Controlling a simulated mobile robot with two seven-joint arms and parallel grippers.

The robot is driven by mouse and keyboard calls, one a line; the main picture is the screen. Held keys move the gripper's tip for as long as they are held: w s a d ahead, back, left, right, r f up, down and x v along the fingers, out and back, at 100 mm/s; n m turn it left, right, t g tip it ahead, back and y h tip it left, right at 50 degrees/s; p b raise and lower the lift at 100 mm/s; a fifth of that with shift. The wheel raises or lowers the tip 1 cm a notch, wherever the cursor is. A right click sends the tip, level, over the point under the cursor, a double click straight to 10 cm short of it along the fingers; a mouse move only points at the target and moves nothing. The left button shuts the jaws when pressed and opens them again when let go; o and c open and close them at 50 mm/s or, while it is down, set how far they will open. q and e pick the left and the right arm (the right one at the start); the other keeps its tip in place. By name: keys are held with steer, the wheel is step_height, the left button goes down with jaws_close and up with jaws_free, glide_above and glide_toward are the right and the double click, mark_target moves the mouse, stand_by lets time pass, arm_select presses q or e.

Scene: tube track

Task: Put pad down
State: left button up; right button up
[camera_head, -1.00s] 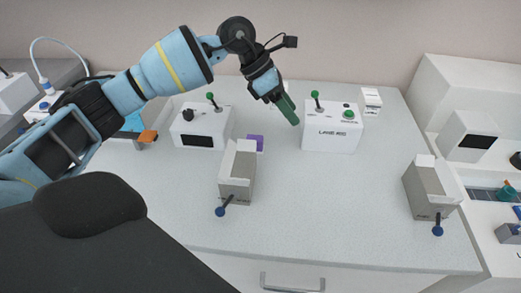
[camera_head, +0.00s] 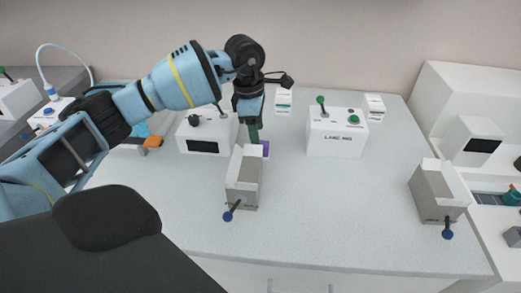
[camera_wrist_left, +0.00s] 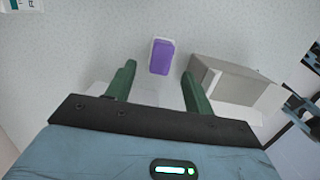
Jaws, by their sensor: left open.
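The purple pad (camera_head: 266,149) lies on the table just behind the left grey bin, partly hidden by my green finger in the head view. In the left wrist view the pad (camera_wrist_left: 161,57) shows whole, with a pale edge at its top. My left gripper (camera_head: 254,138) points down over the pad's spot. In the left wrist view its two green fingers (camera_wrist_left: 158,69) are spread apart, with the pad in line with the gap between them and nothing gripped. My right gripper is not in view.
The open grey bin (camera_head: 243,183) with a blue-knobbed lever stands close in front of the pad. White lever boxes stand left (camera_head: 205,140) and right (camera_head: 337,137) of it. Another grey bin (camera_head: 436,194) is at the right. The table's middle right is clear.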

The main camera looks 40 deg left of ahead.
arm_select(q)
steer(key=shift+w+d+f, duration=0.1)
steer(key=shift+d+f, duration=0.15)
steer(key=shift+f, duration=1.05)
steer(key=shift+w+d+f, duration=0.1)
steer(key=shift+d+f, duration=0.1)
steer(key=shift+f, duration=1.05)
steer(key=c, duration=1.1)
step_height(320, 180, up, 10)
steer(key=shift+r, duration=0.1)
steer(key=shift+c, duration=0.2)
